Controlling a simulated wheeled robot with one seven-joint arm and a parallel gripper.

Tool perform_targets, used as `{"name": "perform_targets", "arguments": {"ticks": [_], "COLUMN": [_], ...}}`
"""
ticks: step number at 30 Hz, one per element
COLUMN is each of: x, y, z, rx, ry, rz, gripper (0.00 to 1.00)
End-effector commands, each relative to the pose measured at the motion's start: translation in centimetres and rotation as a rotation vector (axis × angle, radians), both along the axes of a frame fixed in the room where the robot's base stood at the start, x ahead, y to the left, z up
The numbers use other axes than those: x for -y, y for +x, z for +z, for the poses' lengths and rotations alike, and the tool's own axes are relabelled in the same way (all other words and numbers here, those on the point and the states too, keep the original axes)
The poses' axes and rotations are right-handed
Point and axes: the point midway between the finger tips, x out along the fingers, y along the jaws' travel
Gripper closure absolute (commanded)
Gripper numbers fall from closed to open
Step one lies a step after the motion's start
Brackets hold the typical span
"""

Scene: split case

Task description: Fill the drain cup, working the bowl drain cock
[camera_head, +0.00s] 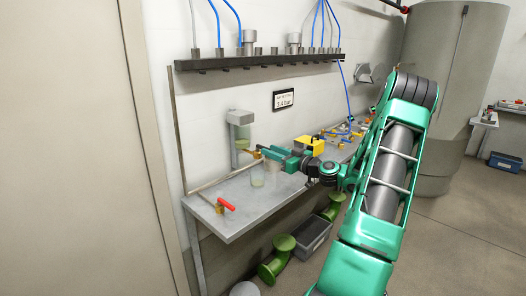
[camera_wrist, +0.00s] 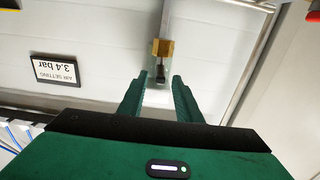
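A clear bowl (camera_head: 240,130) with yellowish liquid in its lower part hangs on the wall above the bench. The brass drain cock (camera_wrist: 162,47) has a dark lever (camera_wrist: 160,73) pointing toward my gripper. A clear drain cup (camera_head: 257,178) stands on the bench below the cock; its fill level is too small to tell. My gripper (camera_head: 264,153) is level with the cock, above and right of the cup. In the wrist view my gripper (camera_wrist: 158,80) is open, with the lever's end between its fingertips and gaps on both sides.
A red-handled valve (camera_head: 225,205) sits at the left front of the grey bench (camera_head: 225,224). A yellow box (camera_head: 309,145) stands beyond my gripper. A wall sign (camera_head: 283,99) reads 3.4 bar. Green fittings (camera_head: 279,258) and a grey crate (camera_head: 303,246) are below the bench.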

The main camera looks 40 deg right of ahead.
Motion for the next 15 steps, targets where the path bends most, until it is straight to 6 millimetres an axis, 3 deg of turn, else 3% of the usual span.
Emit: {"name": "perform_targets", "arguments": {"ticks": [6, 15], "x": [-0.3, -0.3], "y": [3.0, 4.0], "z": [0.1, 0.0], "rx": [0.001, 0.000], "ry": [-0.002, 0.000], "rz": [0.002, -0.001], "gripper": [0.69, 0.69]}}
